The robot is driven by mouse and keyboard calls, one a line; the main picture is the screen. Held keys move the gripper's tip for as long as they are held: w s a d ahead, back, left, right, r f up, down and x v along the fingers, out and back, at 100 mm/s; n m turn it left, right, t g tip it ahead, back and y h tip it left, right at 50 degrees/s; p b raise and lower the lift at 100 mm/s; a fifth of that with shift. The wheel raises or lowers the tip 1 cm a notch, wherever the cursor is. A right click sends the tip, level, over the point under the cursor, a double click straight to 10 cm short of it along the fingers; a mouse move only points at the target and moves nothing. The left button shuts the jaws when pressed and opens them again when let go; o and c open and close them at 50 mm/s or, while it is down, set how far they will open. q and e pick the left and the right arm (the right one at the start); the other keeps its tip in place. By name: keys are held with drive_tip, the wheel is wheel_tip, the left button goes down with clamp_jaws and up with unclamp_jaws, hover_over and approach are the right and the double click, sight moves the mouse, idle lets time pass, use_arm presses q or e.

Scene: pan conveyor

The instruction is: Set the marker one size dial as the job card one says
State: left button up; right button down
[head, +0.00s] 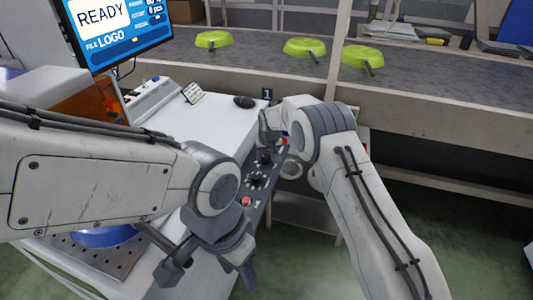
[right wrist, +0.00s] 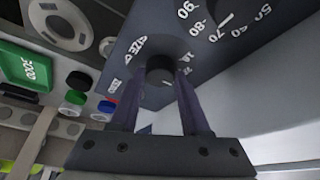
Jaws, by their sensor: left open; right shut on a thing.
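The size dial (right wrist: 160,70) is a small black knob on a dark panel, with printed marks around it, in the right wrist view. My right gripper (right wrist: 159,80) has its two fingers shut on the knob, one on each side. The marks are upside down and partly unreadable, so I cannot tell the setting. In the head view the marker's dark control panel (head: 258,183) shows, and my right arm hides part of it. A small white card (head: 193,92) stands on the machine top; its text is too small to read. My left gripper (head: 208,268) is open and empty in front of the machine.
A monitor (head: 118,25) reads READY and FILE LOGO. A red button (head: 246,201) sits low on the panel. Another numbered dial (right wrist: 225,20) is close to my right gripper. Green pans (head: 305,47) lie on the conveyor (head: 250,60) behind.

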drive_tip(key=shift+a+m+h+b, duration=0.1)
drive_tip(key=shift+m+h+b, duration=0.55)
drive_tip(key=shift+m, duration=1.25)
drive_tip(key=shift+c, duration=1.9)
unclamp_jaws()
drive_tip(key=v, duration=1)
drive_tip(key=shift+r, duration=0.2)
drive_tip(key=shift+s+a, duration=0.1)
drive_tip(key=shift+s, duration=0.1)
